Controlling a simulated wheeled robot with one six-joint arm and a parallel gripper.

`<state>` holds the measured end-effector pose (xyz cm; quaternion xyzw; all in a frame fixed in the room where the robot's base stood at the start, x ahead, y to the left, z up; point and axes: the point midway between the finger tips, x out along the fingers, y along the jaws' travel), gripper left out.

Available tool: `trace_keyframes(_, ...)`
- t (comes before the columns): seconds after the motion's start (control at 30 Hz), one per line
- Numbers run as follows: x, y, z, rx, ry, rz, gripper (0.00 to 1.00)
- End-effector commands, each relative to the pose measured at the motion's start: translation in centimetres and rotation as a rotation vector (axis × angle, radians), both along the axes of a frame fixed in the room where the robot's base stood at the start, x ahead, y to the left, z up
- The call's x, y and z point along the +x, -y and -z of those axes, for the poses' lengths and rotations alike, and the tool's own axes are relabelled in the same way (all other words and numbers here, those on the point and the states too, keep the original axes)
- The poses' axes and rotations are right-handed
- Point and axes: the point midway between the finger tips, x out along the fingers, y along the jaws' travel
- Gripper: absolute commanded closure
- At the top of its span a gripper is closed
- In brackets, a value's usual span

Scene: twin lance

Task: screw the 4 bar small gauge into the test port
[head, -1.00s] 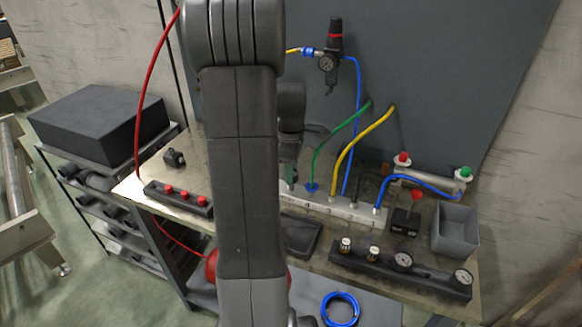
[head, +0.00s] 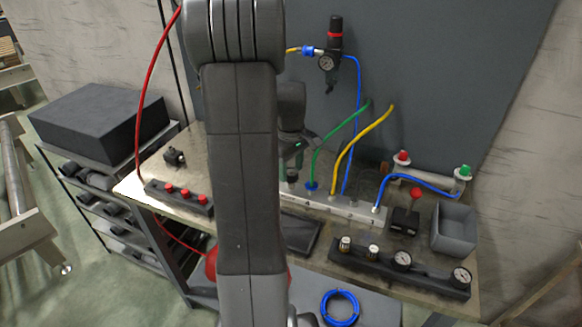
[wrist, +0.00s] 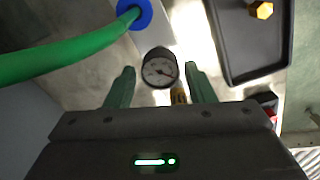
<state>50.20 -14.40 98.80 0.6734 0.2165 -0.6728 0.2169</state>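A small gauge (wrist: 160,68) with a black rim and white dial shows between my fingertips in the wrist view. A brass part (wrist: 179,96) shows beside its lower edge. In the head view a small dark shape (head: 291,176), seemingly this gauge, stands at the left end of the pale manifold (head: 335,207). The test port itself is hidden, so I cannot tell how the gauge is seated. My gripper (wrist: 161,84) is open, its green fingers on either side of the gauge with gaps. In the head view my gripper (head: 291,150) is above the manifold, partly behind my arm.
A green hose (wrist: 65,55) with a blue collar (wrist: 135,12) is close at the left. A black tray (wrist: 250,45) holds a brass fitting (wrist: 261,9). A dark rack (head: 400,272) with gauges and brass fittings and a grey bin (head: 455,232) stand at the right.

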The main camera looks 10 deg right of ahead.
Motion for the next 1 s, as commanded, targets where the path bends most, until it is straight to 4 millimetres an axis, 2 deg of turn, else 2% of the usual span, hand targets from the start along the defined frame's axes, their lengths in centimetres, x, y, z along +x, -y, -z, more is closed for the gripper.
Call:
trace_keyframes(0.13, -0.02, -0.01, 0.01, 0.001, -0.001, -0.015, 0.51)
trace_keyframes(0.23, -0.03, 0.00, -0.02, 0.000, -0.001, -0.091, 0.51)
trace_keyframes(1.0, -0.06, -0.02, 0.00, 0.000, -0.001, -0.972, 0.51)
